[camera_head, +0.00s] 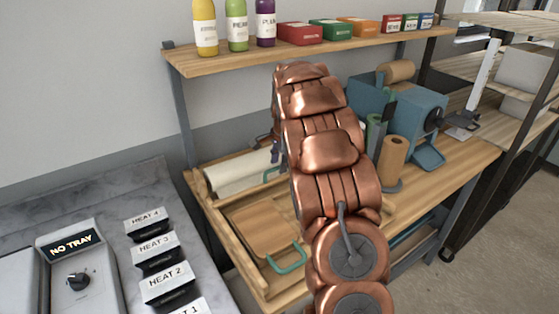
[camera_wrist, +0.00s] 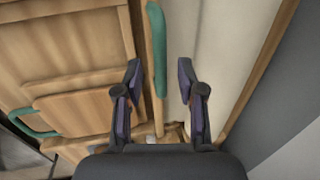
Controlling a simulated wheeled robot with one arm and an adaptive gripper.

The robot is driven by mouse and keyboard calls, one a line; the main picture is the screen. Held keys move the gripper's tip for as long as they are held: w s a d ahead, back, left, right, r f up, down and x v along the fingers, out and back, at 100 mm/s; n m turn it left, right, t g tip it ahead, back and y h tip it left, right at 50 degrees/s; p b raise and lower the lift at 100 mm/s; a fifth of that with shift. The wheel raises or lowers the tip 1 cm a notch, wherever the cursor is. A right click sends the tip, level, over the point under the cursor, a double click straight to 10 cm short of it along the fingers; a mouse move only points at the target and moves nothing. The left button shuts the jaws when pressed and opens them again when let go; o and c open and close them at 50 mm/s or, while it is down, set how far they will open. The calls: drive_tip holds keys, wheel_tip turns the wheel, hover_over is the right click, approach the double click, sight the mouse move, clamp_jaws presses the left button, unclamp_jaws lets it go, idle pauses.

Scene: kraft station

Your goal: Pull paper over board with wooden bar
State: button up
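The wooden board (camera_head: 258,226) lies on the bench, with a green handle (camera_head: 287,260) at its near side; the board (camera_wrist: 85,112) is at the lower left in the wrist view. The white paper roll (camera_head: 238,173) lies behind it; pale paper (camera_wrist: 208,45) fills the right of the wrist view. The wooden bar (camera_wrist: 158,120), with a green grip (camera_wrist: 157,50), runs along the paper's edge. My gripper (camera_wrist: 160,68) is open, its fingers on either side of the bar's grip in the picture. I cannot tell whether they touch it. My arm mostly hides the gripper in the head view.
A shelf (camera_head: 300,53) above holds bottles and boxes. A blue machine (camera_head: 418,115) and a brown roll (camera_head: 392,160) stand right of my arm. A grey counter with heat labels and a "NO TRAY" panel (camera_head: 72,246) is at the left.

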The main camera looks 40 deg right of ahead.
drive_tip(key=shift+f, duration=0.35)
clamp_jaws()
idle(0.5)
